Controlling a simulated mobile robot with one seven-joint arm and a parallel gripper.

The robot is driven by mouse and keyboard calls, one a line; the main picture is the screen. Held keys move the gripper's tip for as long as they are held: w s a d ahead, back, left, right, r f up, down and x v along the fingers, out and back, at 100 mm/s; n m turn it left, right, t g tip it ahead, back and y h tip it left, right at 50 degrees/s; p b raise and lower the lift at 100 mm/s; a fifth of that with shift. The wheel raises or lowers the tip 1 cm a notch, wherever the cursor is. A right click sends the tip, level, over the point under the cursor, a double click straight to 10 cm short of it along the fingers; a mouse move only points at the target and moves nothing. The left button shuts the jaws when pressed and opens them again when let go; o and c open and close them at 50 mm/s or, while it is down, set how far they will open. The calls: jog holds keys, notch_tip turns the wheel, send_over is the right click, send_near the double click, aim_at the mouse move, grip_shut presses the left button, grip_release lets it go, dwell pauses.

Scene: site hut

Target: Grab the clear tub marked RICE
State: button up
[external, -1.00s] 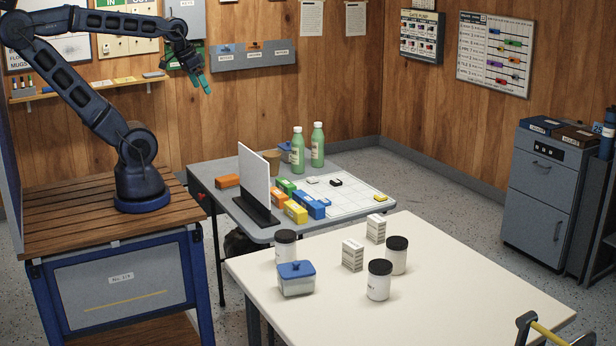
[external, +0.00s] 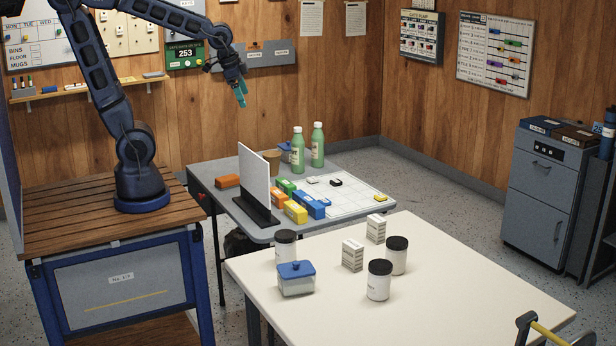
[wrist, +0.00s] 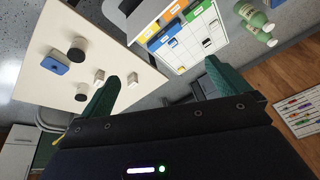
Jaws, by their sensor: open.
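A clear tub with a blue lid (external: 296,284) stands near the left edge of the cream table; its lid also shows in the wrist view (wrist: 56,63). I cannot read any RICE mark on it. Another blue-lidded container (external: 284,152) is partly hidden at the back of the grey table. My gripper (external: 241,98) is open and empty, high above and behind the grey table, well away from both. In the wrist view its teal fingers (wrist: 160,85) stand apart with nothing between them.
Black-lidded jars (external: 379,281) and white cartons (external: 352,255) stand near the tub on the cream table (external: 460,290). A white upright panel (external: 254,178), coloured blocks (external: 296,212) and green bottles (external: 317,146) are on the grey table. The cream table's right side is mostly clear.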

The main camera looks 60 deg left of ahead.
jog(key=w+d+f+m, duration=0.2)
jog(key=w+d+f, duration=0.1)
jog(key=d, duration=0.3)
jog(key=w+d+f+m, duration=0.2)
jog(key=d+f+m, duration=0.1)
jog(key=d, duration=0.4)
jog(key=m+g+h, duration=0.3)
jog(key=m+g, duration=0.1)
jog(key=m, duration=0.6)
send_near(296, 269)
jog(key=shift+w+d+f, duration=0.25)
jog(key=shift+w+f, duration=0.2)
jog(key=shift+w, duration=0.1)
jog(key=shift+s+d+f, duration=0.25)
jog(key=shift+f, duration=0.2)
jog(key=x, duration=0.5)
jog(key=shift+f, duration=0.1)
jog(key=shift+a+x, duration=0.25)
jog(key=shift+x, duration=1)
jog(key=shift+a+x, duration=0.2)
jog(key=shift+x, duration=1.05)
jog(key=shift+s+f, duration=0.1)
jog(key=shift+s, duration=0.1)
jog(key=c, duration=0.9)
jog(key=shift+o, duration=0.2)
